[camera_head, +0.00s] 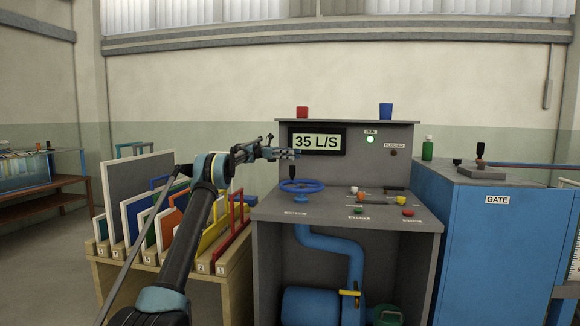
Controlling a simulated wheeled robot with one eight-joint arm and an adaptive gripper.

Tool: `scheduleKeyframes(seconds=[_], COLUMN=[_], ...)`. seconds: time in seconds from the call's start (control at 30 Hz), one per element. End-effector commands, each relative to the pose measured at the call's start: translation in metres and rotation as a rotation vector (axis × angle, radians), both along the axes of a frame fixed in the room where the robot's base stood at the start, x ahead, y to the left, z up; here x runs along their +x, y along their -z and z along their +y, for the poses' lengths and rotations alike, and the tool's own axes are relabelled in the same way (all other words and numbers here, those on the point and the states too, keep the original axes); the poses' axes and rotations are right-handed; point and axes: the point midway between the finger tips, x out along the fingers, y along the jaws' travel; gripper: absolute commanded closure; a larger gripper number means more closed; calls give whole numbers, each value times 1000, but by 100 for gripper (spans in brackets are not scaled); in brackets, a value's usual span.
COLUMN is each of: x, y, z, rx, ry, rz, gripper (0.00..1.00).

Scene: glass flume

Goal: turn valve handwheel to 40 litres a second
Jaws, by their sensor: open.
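The blue valve handwheel (301,186) lies flat on the left of the grey console top (340,211), with a dark upright knob on its rim. The display (317,141) on the console's back panel reads 35 L/S. My gripper (291,153) is open and empty, above the handwheel and in front of the panel at the display's left edge. It appears apart from the wheel. My arm reaches in from the lower left.
A green RUN lamp (370,140) is lit; the BLOCKED lamp (393,153) is dark. Several coloured buttons and small fittings sit on the console's right. A red cup (302,112) and blue cup (385,110) stand on its top ledge. A rack of coloured panels (165,215) stands left.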

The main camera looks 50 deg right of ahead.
Motion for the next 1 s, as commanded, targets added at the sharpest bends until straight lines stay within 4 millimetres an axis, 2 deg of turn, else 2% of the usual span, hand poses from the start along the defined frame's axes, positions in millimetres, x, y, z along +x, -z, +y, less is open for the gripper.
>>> scheduleKeyframes(seconds=[0.1, 0.3, 0.67, 0.7, 0.9, 1.0], x=[0, 0, 0, 0, 7, 18], y=[-18, -35, -40, -40, -45, -52], z=[0, 0, 0, 0, 9, 23], rx=[0, 0, 0, 0, -6, -16], ry=[0, 0, 0, 0, -21, -55], rz=[0, 0, 0, 0, -20, -58], gripper=[54, 54, 54, 56, 100, 100])
